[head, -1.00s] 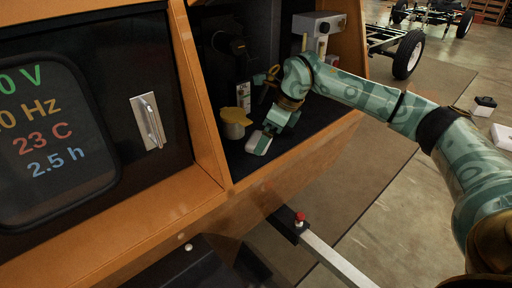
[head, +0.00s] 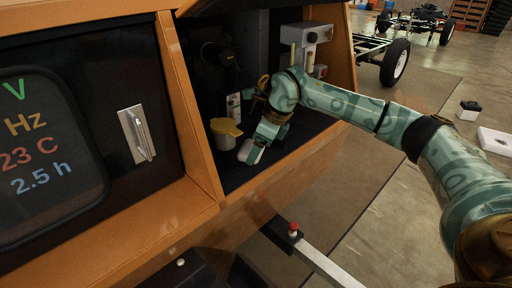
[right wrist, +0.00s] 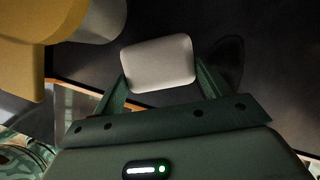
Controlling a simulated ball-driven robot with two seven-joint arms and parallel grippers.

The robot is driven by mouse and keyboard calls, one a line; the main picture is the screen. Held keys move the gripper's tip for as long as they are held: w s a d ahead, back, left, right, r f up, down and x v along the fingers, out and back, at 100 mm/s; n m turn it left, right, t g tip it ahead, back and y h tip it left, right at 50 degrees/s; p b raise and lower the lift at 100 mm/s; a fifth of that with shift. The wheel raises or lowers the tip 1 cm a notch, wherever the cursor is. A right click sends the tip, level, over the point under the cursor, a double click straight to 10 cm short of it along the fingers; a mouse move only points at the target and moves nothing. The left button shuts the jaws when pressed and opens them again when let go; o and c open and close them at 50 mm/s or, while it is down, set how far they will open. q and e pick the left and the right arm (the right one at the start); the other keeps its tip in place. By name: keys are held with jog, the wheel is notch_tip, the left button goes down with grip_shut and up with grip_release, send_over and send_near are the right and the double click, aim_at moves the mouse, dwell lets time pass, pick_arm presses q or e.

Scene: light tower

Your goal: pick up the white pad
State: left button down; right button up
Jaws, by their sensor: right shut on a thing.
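The white pad (head: 250,152) is in the open compartment of the orange cabinet, near its front edge. My right gripper (head: 257,146) is shut on it, reaching in from the right. In the right wrist view the pad (right wrist: 160,63) sits between the two green fingers of the gripper (right wrist: 158,85), one at each side. I cannot tell whether the pad touches the compartment floor. My left gripper is not in view.
A pale cup with a yellow top (head: 225,133) stands just left of the pad. A labelled bottle (head: 234,107) and a grey box (head: 306,34) are farther back. The orange front sill (head: 270,190) borders the dark floor. A silver handle (head: 140,134) is on the left panel.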

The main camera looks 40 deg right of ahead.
notch_tip(320, 180, up, 8)
jog(key=p, duration=0.3)
jog(key=shift+d+f+p, duration=0.15)
jog(key=shift+f+p, duration=0.05)
jog(key=shift+p, duration=0.2)
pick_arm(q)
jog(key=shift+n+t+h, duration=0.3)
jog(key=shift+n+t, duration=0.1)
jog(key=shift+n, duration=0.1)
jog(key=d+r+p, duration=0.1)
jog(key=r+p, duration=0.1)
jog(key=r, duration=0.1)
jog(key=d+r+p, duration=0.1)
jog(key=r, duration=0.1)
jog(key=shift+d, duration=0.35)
pick_arm(e)
jog(key=s+d, duration=0.2)
jog(key=d, duration=0.7)
jog(key=s+d+f, duration=0.1)
jog(key=s+d, duration=0.1)
jog(key=d, duration=0.7)
jog(key=shift+d, duration=0.4)
jog(key=shift+s, duration=0.1)
